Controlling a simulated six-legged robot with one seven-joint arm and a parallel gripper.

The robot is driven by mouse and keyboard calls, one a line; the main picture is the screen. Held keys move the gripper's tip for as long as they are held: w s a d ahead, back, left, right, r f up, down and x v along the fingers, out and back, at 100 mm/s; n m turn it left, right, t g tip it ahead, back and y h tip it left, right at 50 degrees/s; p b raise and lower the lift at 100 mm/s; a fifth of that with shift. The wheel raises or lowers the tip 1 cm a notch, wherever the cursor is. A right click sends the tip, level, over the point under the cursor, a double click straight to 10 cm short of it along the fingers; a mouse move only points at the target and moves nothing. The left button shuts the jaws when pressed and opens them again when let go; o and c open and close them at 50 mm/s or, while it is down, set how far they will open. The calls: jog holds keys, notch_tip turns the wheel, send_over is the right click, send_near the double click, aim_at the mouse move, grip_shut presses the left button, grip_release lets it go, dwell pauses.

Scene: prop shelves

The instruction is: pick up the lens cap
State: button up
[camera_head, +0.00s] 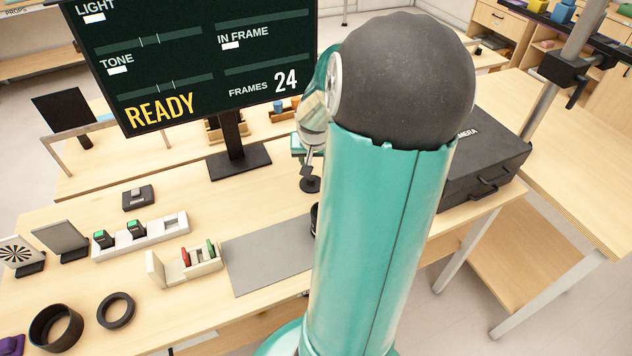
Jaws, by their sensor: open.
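I cannot pick out a lens cap for certain. A flat black ring (116,310) lies on the table at the lower left, with wood showing through its middle. A wider black open cylinder (56,329) stands beside it to the left. A dark round-edged thing (315,218) at the right edge of the grey mat (262,263) is mostly hidden behind my teal arm. My arm stands large in the middle of the view and hides part of the table. My gripper's fingers do not show.
A monitor (200,60) reading READY stands at the back. A white tray (141,237) with green-topped items and a cream rack (185,268) with red and green pieces stand left of the mat. A black case (485,160) lies at right. Purple cloth (10,345) is at lower left.

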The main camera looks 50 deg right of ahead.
send_over(311, 178)
jog(key=s+a, duration=0.1)
jog(key=f, duration=0.5)
jog(key=shift+s+a+f, duration=0.1)
jog(key=shift+s+f, duration=0.1)
jog(key=shift+f, duration=0.8)
jog(key=x, duration=0.4)
jog(key=shift+a+f, duration=0.1)
jog(key=shift+a, duration=0.05)
jog(key=shift+c, duration=0.5)
grip_shut()
